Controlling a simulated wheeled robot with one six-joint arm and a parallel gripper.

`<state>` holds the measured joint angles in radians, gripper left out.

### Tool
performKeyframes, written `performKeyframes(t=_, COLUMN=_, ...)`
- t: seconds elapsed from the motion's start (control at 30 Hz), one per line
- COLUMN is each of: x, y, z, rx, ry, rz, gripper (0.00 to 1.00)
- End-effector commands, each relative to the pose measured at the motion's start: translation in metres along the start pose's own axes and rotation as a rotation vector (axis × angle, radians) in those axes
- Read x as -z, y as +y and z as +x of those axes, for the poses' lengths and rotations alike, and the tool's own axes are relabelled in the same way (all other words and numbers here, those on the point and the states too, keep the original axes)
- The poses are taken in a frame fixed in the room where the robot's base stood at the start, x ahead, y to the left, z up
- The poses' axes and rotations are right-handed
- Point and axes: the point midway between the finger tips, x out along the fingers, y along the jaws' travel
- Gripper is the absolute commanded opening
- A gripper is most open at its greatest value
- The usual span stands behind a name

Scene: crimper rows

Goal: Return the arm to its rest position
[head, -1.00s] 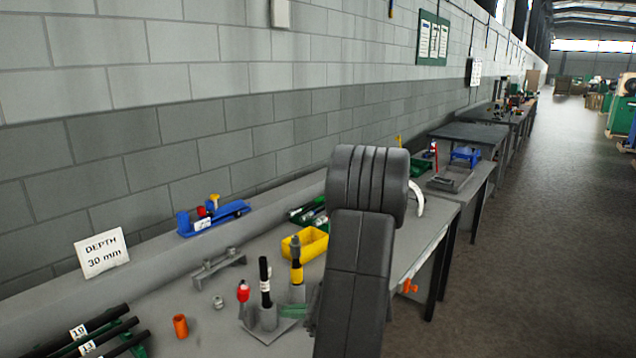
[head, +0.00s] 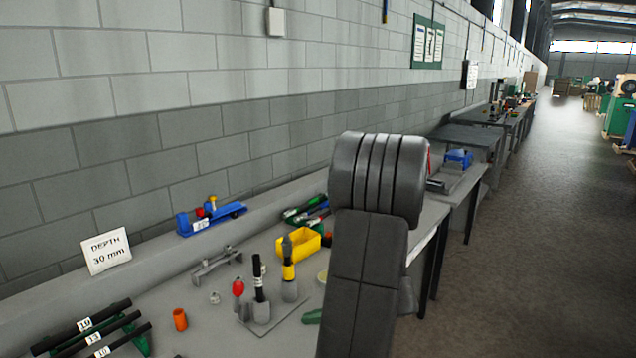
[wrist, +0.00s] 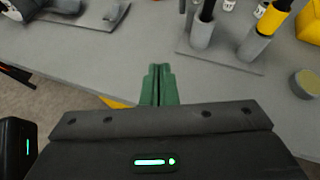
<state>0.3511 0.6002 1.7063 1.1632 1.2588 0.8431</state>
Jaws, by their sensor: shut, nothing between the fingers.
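My arm (head: 365,260) stands dark and folded in the middle of the head view, over the bench's front side. My gripper (wrist: 160,72) shows in the wrist view with its two green fingers pressed together and nothing between them. It hangs above the grey bench top, in front of the grey holder and apart from it. In the head view a small green tip (head: 312,317), seemingly of my gripper, shows left of the arm; the rest is hidden behind it.
On the bench are a grey holder with upright tools (head: 262,310), a yellow bin (head: 298,243), an orange cup (head: 180,319), a blue fixture (head: 211,216), black tubes (head: 90,330) and a depth sign (head: 104,251). Open floor (head: 530,240) lies to the right.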

Motion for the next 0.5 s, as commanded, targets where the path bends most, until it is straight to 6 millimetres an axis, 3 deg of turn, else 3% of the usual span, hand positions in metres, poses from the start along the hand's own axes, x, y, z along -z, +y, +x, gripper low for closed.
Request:
performKeyframes(t=0.1, x=-0.013, y=0.005, z=-0.002, rx=0.003, ry=0.059, rz=0.057, gripper=0.0)
performKeyframes(t=0.5, x=-0.029, y=0.013, z=-0.005, rx=0.052, ry=0.216, rz=0.21, gripper=0.0)
